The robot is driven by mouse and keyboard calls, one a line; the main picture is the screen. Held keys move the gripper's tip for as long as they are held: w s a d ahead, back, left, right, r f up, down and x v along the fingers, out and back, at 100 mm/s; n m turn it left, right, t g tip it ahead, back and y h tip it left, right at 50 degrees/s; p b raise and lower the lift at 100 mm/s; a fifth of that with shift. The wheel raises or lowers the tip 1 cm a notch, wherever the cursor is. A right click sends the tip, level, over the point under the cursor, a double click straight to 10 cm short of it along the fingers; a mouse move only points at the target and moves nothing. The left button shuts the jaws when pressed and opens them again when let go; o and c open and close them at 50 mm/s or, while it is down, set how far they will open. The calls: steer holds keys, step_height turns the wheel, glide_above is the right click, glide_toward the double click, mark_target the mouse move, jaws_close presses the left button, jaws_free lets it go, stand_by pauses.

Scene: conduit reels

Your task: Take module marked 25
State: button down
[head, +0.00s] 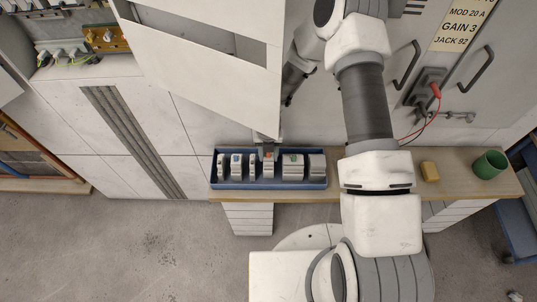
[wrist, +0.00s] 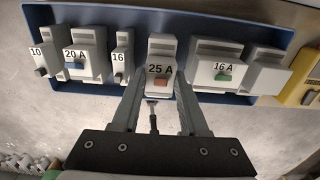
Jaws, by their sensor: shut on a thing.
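The module marked 25 A (wrist: 160,58) is a light grey breaker with an orange-red switch, in the middle of the row in the wrist view. In the head view it shows as a small block with a reddish spot (head: 269,157). My gripper (wrist: 160,100) has one finger on each side of this module and is shut on it. The module is still in line with the others in the blue tray (wrist: 270,32); whether it is lifted at all I cannot tell. In the head view a white panel hides most of my gripper.
Modules marked 20 A (wrist: 84,57), 16 (wrist: 122,58) and 16 A (wrist: 218,62) stand close on both sides, with one marked 10 (wrist: 42,60) at the far left.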

steer(key=shift+r+p, duration=2.1)
steer(key=shift+r, duration=0.65)
